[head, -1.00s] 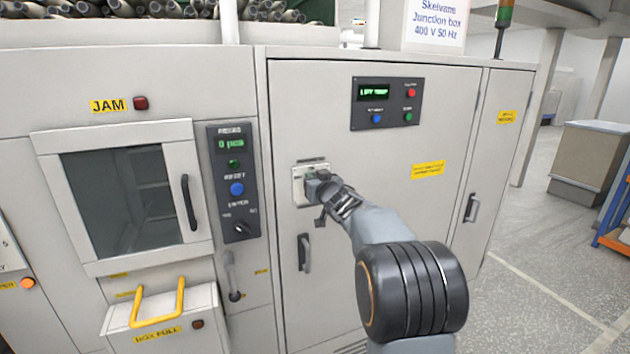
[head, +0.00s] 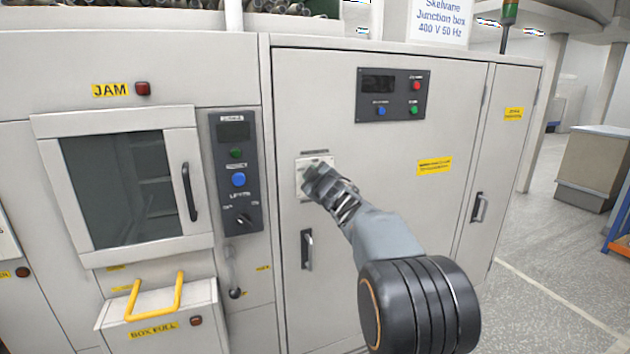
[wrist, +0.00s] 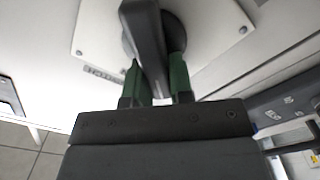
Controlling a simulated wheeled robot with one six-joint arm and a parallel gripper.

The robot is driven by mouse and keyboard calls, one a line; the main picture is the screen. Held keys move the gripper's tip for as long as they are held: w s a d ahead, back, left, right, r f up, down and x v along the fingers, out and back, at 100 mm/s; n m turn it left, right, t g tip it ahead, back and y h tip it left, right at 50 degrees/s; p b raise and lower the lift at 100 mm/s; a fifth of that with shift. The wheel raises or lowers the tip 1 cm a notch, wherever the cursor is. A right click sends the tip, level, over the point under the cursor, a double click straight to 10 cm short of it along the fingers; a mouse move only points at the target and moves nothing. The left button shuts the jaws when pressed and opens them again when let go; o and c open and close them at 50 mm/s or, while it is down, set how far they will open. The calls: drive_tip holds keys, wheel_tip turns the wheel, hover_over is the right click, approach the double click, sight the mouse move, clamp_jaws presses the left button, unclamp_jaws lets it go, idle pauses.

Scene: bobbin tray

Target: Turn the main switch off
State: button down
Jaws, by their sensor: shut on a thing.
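The main switch is a dark rotary handle (wrist: 148,40) on a pale square plate (head: 302,188) on the cabinet door. In the head view my gripper (head: 318,180) covers the handle and part of the plate. In the wrist view my gripper (wrist: 155,75) has its two green-padded fingers on either side of the handle, shut on it. The plate (wrist: 95,28) also shows there, with screws at its corners. The switch's position marks cannot be read. The display (head: 379,83) on the cabinet door is dark.
A door handle (head: 307,250) sits just below the switch. To the left are a control panel (head: 236,172) with a dark display, a windowed door (head: 130,190) and a box with a yellow handle (head: 155,300). Open floor (head: 560,270) lies to the right.

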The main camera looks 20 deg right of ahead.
drive_tip(key=n, duration=0.1)
drive_tip(key=n+b, duration=0.1)
drive_tip(key=n, duration=0.1)
drive_tip(key=f+n+b, duration=0.1)
drive_tip(key=shift+a+n, duration=0.3)
drive_tip(key=shift+a+f+n+b, duration=0.1)
drive_tip(key=shift+f+n+b, duration=0.1)
drive_tip(key=shift+n+b, duration=0.6)
drive_tip(key=shift+f+n+b, duration=0.15)
drive_tip(key=shift+n+b, duration=0.15)
drive_tip(key=shift+n, duration=0.9)
drive_tip(key=c, duration=1)
unclamp_jaws()
drive_tip(key=s+b, duration=0.1)
drive_tip(key=s, duration=1.2)
drive_tip(key=shift+s, duration=0.4)
